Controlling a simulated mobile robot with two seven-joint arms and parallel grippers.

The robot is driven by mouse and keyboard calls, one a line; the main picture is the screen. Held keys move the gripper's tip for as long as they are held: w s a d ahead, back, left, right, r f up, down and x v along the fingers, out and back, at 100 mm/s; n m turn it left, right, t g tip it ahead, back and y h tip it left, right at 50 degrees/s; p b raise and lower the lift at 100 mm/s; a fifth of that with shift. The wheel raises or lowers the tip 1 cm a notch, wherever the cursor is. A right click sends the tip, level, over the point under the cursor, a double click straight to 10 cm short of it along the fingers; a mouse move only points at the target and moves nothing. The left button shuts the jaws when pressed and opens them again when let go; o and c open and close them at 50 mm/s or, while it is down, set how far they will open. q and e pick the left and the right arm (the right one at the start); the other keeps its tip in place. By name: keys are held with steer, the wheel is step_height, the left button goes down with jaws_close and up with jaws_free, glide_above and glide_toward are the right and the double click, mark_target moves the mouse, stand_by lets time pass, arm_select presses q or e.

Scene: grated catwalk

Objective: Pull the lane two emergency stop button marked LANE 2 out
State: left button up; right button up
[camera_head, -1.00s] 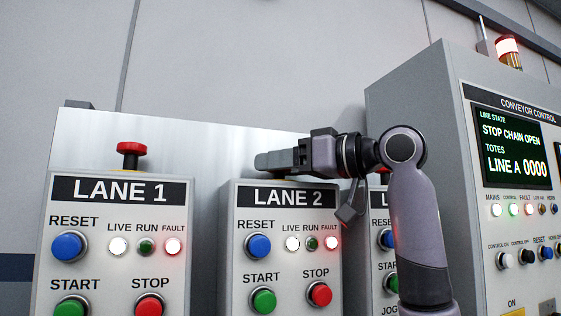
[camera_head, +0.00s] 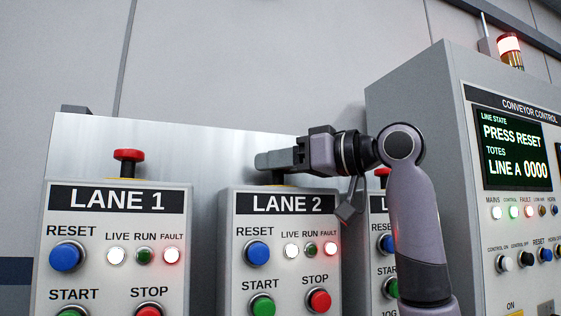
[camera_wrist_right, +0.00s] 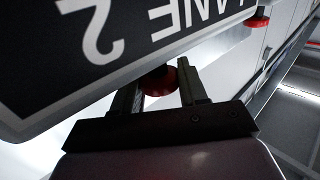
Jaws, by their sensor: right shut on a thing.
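The LANE 2 box (camera_head: 249,230) stands in the middle of the head view, with its label upside down in the wrist view (camera_wrist_right: 140,30). My right gripper (camera_head: 268,161) is above the top of this box. In the right wrist view the red emergency stop button (camera_wrist_right: 160,80) sits between the two fingers of my right gripper (camera_wrist_right: 160,88), which are shut on it. In the head view the gripper hides the red cap; only a dark stem (camera_head: 278,178) shows beneath it. My left gripper is not in view.
The LANE 1 box (camera_head: 60,215) with its own red stop button (camera_head: 129,155) stands to the left. Another lane box is partly behind my right arm. The conveyor control cabinet (camera_head: 420,110) is at right; its screen (camera_head: 512,148) reads PRESS RESET. A beacon (camera_head: 510,52) is lit red.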

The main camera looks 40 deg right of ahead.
steer(key=shift+s+d+r, duration=0.15)
steer(key=shift+d+r, duration=0.05)
steer(key=shift+r, duration=0.3)
steer(key=o, duration=0.8)
steer(key=shift+s+d+f, duration=0.1)
steer(key=shift+s+d, duration=0.1)
steer(key=shift+s, duration=0.1)
steer(key=v, duration=0.2)
steer(key=b+v, duration=0.1)
steer(key=v, duration=0.3)
steer(key=shift+s+f+b, duration=0.1)
steer(key=shift+f+b, duration=0.25)
